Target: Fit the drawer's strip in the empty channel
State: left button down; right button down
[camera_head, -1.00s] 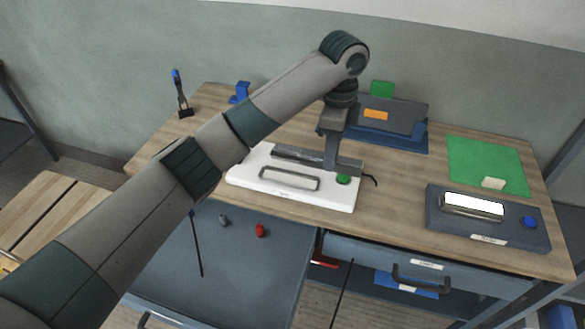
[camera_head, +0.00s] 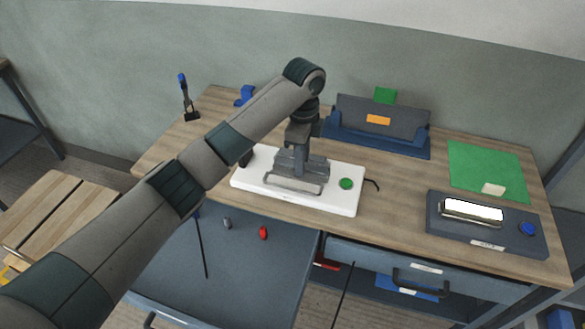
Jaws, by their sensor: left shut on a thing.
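A white mould (camera_head: 332,200) with a green round knob (camera_head: 346,184) lies on the bench. Its long metal-rimmed channel (camera_head: 294,184) runs along its front. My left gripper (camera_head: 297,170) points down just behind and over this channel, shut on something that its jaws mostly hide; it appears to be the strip. I cannot tell whether it touches the channel. A dark mould (camera_head: 440,228) with a blue knob (camera_head: 528,229) lies to the right, its channel (camera_head: 471,211) showing bright white. The drawer (camera_head: 447,281) under the bench stands slightly out. My right gripper is not in view.
A blue stand with a grey plate (camera_head: 380,123) stands behind the moulds. A green mat (camera_head: 486,172) lies at the right. A lower blue-grey surface (camera_head: 230,266) at the front carries small red and grey pieces. Bench wood is clear between the moulds.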

aim_at(292, 160)
pick_arm(q)
jog(key=shift+w+a+f+p, duration=0.15)
jog(key=shift+w+a+f, duration=0.25)
jog(key=shift+a, duration=0.2)
jog(key=shift+w+a+f+p, duration=0.15)
jog(key=shift+w+a+f, duration=0.25)
jog(key=shift+a, duration=0.2)
jog(key=shift+s+f+p, duration=0.1)
jog(key=shift+f+p, duration=0.3)
jog(key=shift+f, duration=0.1)
notch_tip(292, 160, down, 3)
jog(key=shift+r+p, duration=0.15)
jog(key=shift+p, duration=0.5)
jog(key=shift+f, duration=0.3)
jog(key=c, duration=1.5)
grip_release()
jog(key=shift+c, duration=0.2)
jog(key=shift+o, duration=0.3)
